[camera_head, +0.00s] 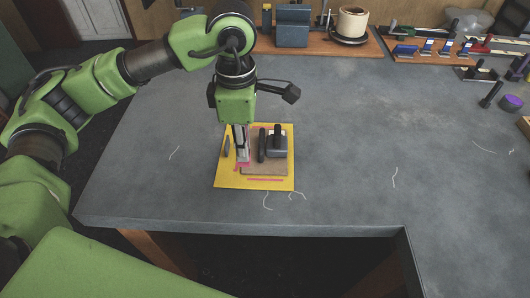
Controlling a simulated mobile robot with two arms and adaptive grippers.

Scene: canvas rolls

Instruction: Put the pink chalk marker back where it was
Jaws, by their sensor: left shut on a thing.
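My left gripper (242,150) points straight down over the yellow board (222,182) on the grey table. It is shut on a small pink thing (243,164) at its fingertips, which looks like the pink chalk marker. The fingers hide most of it, and I cannot tell whether it touches the board. The board has a brown panel and pink lines near its front edge. A dark upright stick-like tool (262,146) and a dark block with a knob (277,148) are just right of the gripper. My right gripper is not in view.
A dark oval piece (227,146) sits at the board's left. A purple-topped roll (511,103) is at the far right. The table's middle right is clear apart from thin white threads.

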